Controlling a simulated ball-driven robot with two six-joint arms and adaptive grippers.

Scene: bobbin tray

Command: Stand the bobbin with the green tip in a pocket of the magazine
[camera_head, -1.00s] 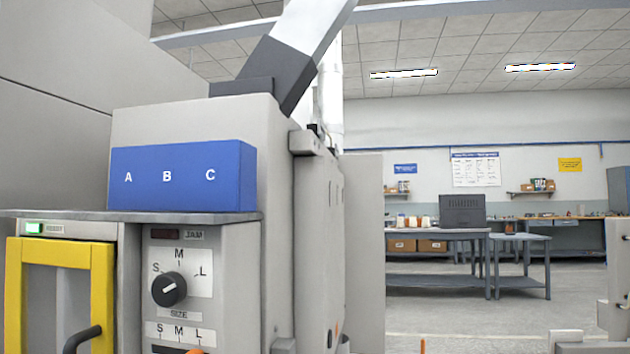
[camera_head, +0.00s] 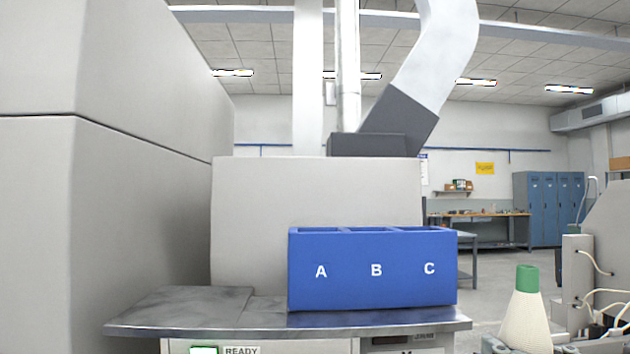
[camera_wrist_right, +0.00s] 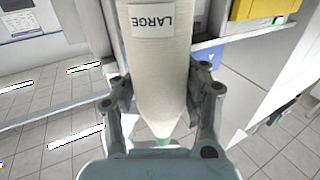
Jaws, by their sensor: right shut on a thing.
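The bobbin with the green tip (camera_head: 525,318) is a cream cone at the lower right of the head view, tip up and close to upright. My right gripper (camera_wrist_right: 160,88) is shut on it. In the right wrist view the cone (camera_wrist_right: 158,75) lies between the two fingers and bears a LARGE label. The magazine (camera_head: 372,285) is a blue box marked A, B and C. Its open pocket tops show as a thin strip, and the pocket floors are hidden. The bobbin is to the right of the magazine and apart from it. My left gripper is not in view.
The magazine stands on a grey metal ledge (camera_head: 200,318) with bare room to its left. A grey housing (camera_head: 240,210) rises behind it and a large grey cabinet (camera_head: 140,190) stands at the left. A READY light (camera_head: 204,350) sits below the ledge.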

